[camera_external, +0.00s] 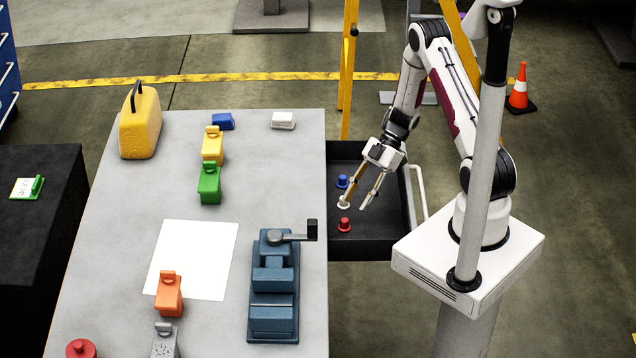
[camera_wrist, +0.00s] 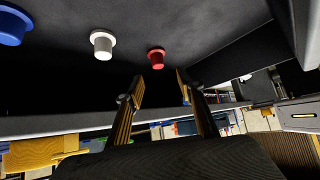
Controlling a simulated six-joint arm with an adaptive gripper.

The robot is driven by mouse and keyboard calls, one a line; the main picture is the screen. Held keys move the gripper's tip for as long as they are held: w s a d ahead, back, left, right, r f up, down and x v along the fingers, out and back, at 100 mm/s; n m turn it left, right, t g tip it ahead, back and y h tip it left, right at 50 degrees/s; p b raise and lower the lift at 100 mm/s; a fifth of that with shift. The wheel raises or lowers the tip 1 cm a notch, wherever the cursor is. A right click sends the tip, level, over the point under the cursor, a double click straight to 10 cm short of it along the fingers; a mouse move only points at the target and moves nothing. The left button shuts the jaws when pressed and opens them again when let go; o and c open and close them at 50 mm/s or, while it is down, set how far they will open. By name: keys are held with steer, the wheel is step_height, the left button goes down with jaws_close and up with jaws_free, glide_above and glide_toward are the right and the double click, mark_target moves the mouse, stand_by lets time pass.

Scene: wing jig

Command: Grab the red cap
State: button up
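The red cap (camera_external: 344,225) stands on the floor of the black tray (camera_external: 375,243), toward its front left. In the wrist view the red cap (camera_wrist: 156,58) shows near the middle, beyond and between my fingertips. My gripper (camera_external: 359,206) is over the tray with its two fingers spread apart and nothing between them. The fingers also show in the wrist view (camera_wrist: 160,88). The gripper does not appear to touch the red cap.
A white cap (camera_external: 343,205) and a blue cap (camera_external: 342,182) stand behind the red one; the white one is close to a finger. The grey table (camera_external: 200,250) borders the tray on the left, with a blue vise (camera_external: 274,290) near that edge.

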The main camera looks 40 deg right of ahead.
mark_target(345, 219)
steer(key=shift+a, duration=0.1)
steer(key=shift+x, duration=1.25)
steer(key=shift+f, duration=0.1)
steer(key=shift+x, duration=2.5)
steer(key=shift+w+f, duration=0.1)
steer(key=shift+w, duration=0.05)
steer(key=c, duration=1)
